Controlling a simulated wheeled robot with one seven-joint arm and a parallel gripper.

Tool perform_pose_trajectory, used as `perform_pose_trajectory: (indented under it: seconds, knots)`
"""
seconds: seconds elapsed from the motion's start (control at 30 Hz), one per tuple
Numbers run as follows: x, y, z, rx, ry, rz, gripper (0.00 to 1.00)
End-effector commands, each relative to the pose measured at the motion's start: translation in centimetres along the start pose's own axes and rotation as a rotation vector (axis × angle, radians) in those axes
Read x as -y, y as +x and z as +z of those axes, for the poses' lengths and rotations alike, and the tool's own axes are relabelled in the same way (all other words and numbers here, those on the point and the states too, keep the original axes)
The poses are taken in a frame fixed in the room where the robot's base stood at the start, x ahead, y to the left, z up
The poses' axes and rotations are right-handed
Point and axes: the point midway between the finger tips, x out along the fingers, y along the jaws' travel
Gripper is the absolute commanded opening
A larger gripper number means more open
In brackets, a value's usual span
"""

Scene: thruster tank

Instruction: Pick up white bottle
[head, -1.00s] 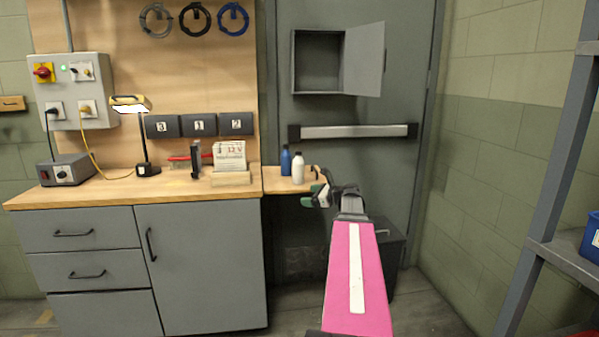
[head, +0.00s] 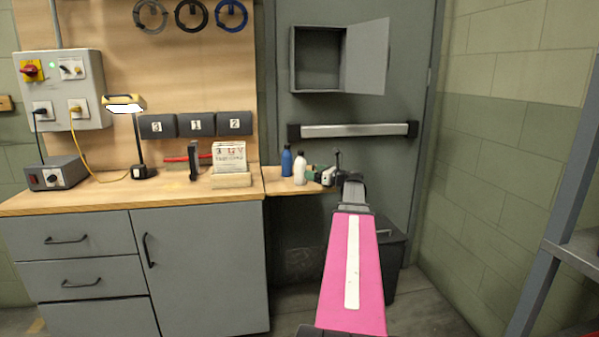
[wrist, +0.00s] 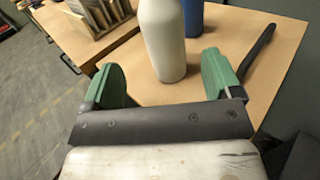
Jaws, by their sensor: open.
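The white bottle (head: 300,169) stands upright on the small wooden shelf (head: 275,184) to the right of the workbench. A blue bottle (head: 286,160) stands close behind it, to its left in the head view. My gripper (head: 318,172) is open just right of the white bottle in the head view. In the wrist view my gripper's green fingers (wrist: 167,82) are spread wide, with the white bottle (wrist: 164,42) beyond and partly between their tips. Its top is cut off there. The blue bottle (wrist: 193,18) shows behind it. I see no clear contact with the fingers.
A dark handle-like object (wrist: 258,50) lies right of my gripper in the wrist view. A wooden holder with cards (head: 231,180) stands on the workbench (head: 110,193) to the left. An open wall cabinet (head: 318,60) and a push bar (head: 353,130) are above and behind.

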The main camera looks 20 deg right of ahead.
Motion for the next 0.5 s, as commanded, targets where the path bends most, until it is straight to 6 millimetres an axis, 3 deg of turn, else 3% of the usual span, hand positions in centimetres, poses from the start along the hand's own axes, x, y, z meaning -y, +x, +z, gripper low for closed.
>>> perform_pose_trajectory:
  seconds: [0.1, 0.37, 0.5]
  knots:
    - [0.1, 1.9, 0.0, -0.001, -0.001, 0.001, 0.84]
    - [0.3, 3.6, 0.1, -0.001, -0.002, 0.001, 0.84]
    - [0.6, 5.5, 0.4, -0.001, -0.002, 0.001, 0.84]
